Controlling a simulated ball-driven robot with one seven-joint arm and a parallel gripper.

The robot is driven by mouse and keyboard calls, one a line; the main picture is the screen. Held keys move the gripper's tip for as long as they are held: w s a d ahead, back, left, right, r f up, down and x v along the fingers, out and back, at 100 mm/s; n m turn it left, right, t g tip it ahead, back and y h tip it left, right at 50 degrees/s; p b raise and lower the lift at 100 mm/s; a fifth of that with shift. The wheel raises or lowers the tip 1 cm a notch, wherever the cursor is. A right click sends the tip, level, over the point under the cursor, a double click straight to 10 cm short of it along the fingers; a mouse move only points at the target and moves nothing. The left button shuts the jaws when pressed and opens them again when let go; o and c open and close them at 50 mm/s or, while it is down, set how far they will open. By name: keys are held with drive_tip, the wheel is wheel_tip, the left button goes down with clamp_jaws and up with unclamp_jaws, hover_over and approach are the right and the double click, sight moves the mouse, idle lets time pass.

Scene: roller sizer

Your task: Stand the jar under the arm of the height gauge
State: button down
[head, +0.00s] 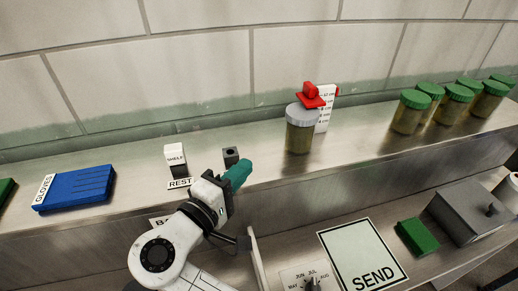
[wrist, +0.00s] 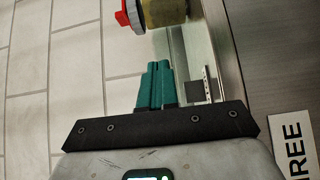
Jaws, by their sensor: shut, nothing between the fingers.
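The jar (head: 299,138), with greenish-brown contents and a grey lid, stands upright on the steel ledge. The height gauge has a white scale (head: 324,112) behind the jar and a red arm (head: 311,97) at the lid's top. The wrist view shows the jar (wrist: 165,12) sideways at the top edge, partly cut off, with the red arm (wrist: 123,16) against or very close to its lid; contact is unclear. My gripper (head: 243,170) has teal fingers, shut and empty, left of the jar and apart from it. The fingers also show in the wrist view (wrist: 158,68).
Several green-lidded jars (head: 452,103) stand at the right. A small dark block (head: 231,156) is close behind my fingers. The SEND panel (head: 362,256) and green block (head: 417,237) lie lower.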

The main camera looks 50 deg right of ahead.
drive_tip(key=b, duration=0.1)
approach(295, 137)
drive_tip(key=w+d, duration=0.2)
drive_tip(key=w, duration=0.1)
drive_tip(key=w+d, duration=0.1)
drive_tip(key=shift+w, duration=0.2)
drive_tip(key=s+d, duration=0.1)
drive_tip(key=d, duration=0.1)
drive_tip(key=shift+s+d, duration=0.3)
drive_tip(key=shift+s, duration=0.1)
drive_tip(key=shift+s+d, duration=0.25)
drive_tip(key=shift+d, duration=0.15)
drive_tip(key=shift+s+d+r, duration=0.1)
drive_tip(key=shift+s+d, duration=0.45)
drive_tip(key=shift+d, duration=0.15)
